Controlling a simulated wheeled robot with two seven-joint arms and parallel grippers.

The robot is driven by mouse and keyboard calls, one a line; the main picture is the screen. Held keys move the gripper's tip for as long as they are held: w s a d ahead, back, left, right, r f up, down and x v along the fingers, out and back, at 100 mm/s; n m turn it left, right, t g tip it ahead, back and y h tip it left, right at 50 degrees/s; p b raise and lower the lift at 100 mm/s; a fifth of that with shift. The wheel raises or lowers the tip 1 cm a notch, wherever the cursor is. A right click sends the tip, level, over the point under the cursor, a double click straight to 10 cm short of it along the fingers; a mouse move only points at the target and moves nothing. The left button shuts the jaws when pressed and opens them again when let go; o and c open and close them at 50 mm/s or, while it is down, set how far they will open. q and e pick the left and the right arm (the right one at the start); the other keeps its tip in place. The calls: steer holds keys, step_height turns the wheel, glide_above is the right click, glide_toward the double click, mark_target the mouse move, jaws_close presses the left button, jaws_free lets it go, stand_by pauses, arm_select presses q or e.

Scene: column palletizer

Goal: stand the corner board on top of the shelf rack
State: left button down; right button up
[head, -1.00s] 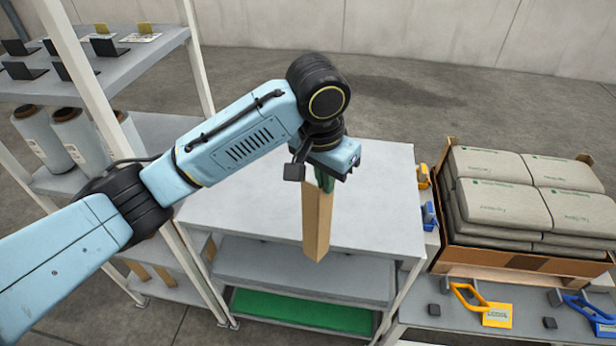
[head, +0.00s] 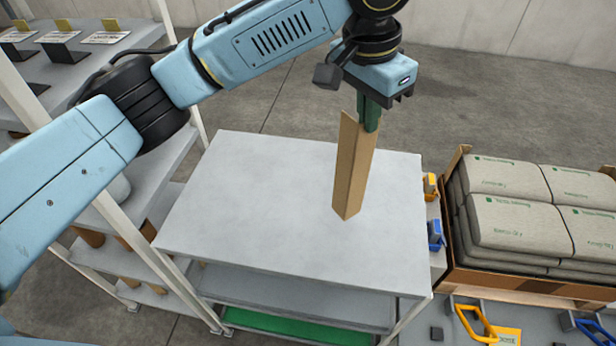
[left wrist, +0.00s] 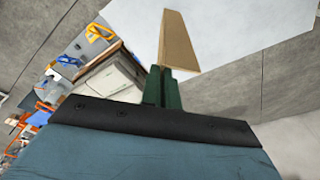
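The corner board (head: 354,170) is a tan, L-folded strip. It hangs upright, slightly tilted in the head view, from the green fingers of my left gripper (head: 370,115). The gripper is shut on its upper end. The board's lower end shows over the right half of the grey top of the shelf rack (head: 260,190); I cannot tell whether it touches. In the left wrist view the board (left wrist: 178,42) extends from the fingers (left wrist: 163,88) over the pale rack top (left wrist: 235,30). My right gripper is not in view.
The rack top is otherwise bare. A tall shelf unit (head: 150,35) with black stands is at the left. At the right are a carton of stacked sacks (head: 515,215) and yellow and blue tools (head: 478,322). Small yellow and blue items (head: 435,232) sit beside the rack's right edge.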

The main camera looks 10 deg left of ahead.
mark_target(363, 141)
arm_select(q)
step_height(363, 141, down, 5)
steer(key=shift+s+f+p, duration=0.1)
steer(key=shift+s+p, duration=0.05)
steer(key=shift+p, duration=0.15)
steer(key=f, duration=0.4)
steer(key=shift+w+f, duration=0.2)
steer(key=shift+f, duration=0.2)
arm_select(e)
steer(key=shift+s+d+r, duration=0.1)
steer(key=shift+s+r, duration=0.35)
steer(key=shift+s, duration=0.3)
arm_select(q)
steer(key=c, duration=2)
jaws_free()
steer(key=shift+f, duration=0.1)
steer(key=shift+c, duration=0.2)
steer(key=o, duration=0.4)
steer(key=shift+c, duration=0.2)
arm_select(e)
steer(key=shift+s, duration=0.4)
